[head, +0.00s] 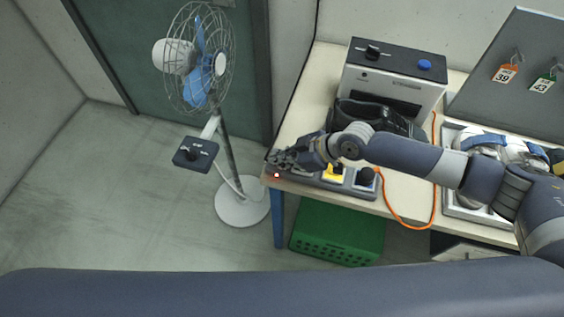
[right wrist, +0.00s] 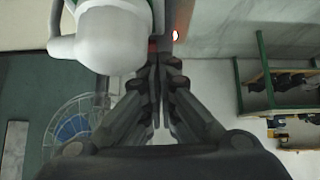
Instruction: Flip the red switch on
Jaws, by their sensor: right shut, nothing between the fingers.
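A grey control strip (head: 347,186) lies along the table's front edge in the head view. A small red lit spot (head: 277,175) shows at its left end, and a glowing spot (right wrist: 175,35) also shows in the right wrist view. My right gripper (head: 280,159) is shut and empty over that left end, close to the red spot. In the right wrist view its fingers (right wrist: 156,75) are together, with a bit of red just beyond the tips. The switch is mostly hidden by the gripper, so its position and any contact cannot be told. My left gripper is not in view.
A yellow button (head: 333,173) and a dark knob (head: 365,177) sit on the strip, right of the gripper. A machine (head: 397,75) stands behind. An orange cable (head: 435,185) crosses the table. A fan (head: 200,62) stands left; a green crate (head: 337,234) is below.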

